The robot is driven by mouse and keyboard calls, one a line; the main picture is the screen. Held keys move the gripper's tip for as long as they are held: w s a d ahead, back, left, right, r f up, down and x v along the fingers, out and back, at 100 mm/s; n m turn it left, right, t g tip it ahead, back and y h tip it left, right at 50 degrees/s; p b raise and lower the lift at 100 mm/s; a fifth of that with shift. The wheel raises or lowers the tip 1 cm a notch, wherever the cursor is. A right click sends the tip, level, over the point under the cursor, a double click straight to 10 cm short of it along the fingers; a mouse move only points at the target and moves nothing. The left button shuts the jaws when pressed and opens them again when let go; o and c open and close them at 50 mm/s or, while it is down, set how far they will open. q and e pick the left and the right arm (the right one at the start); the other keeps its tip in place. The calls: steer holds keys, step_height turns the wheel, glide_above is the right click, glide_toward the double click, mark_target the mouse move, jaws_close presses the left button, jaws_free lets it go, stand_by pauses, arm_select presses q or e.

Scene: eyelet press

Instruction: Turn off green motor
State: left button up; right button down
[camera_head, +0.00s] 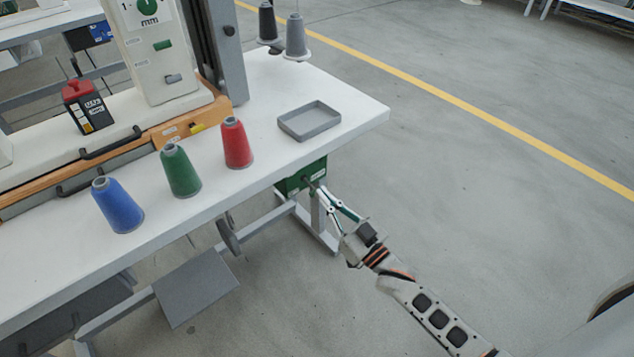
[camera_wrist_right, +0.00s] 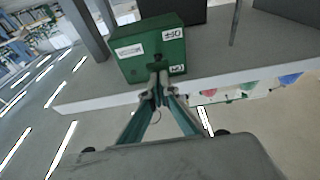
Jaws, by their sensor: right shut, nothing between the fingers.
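The green motor (camera_head: 300,179) is a box mounted under the white table, below its right end, in the head view. In the right wrist view the green motor (camera_wrist_right: 150,48) shows with white labels and a dark knob or switch low on its face. My right gripper (camera_head: 316,187) is shut with nothing in it, its fingertips at the motor's front face. In the wrist view the right gripper's fingertips (camera_wrist_right: 157,82) lie over the low middle of that face and partly hide it. I cannot tell if they touch it. My left gripper is not in view.
The white table (camera_head: 357,111) carries blue (camera_head: 118,205), green (camera_head: 180,170) and red (camera_head: 236,143) thread cones, a grey tray (camera_head: 309,121) and the press (camera_head: 152,60). A pedal plate (camera_head: 196,288) and table legs are below. The floor to the right is clear.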

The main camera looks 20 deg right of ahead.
arm_select(q)
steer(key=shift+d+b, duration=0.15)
steer(key=shift+b, duration=0.15)
arm_select(e)
steer(key=shift+f, duration=0.45)
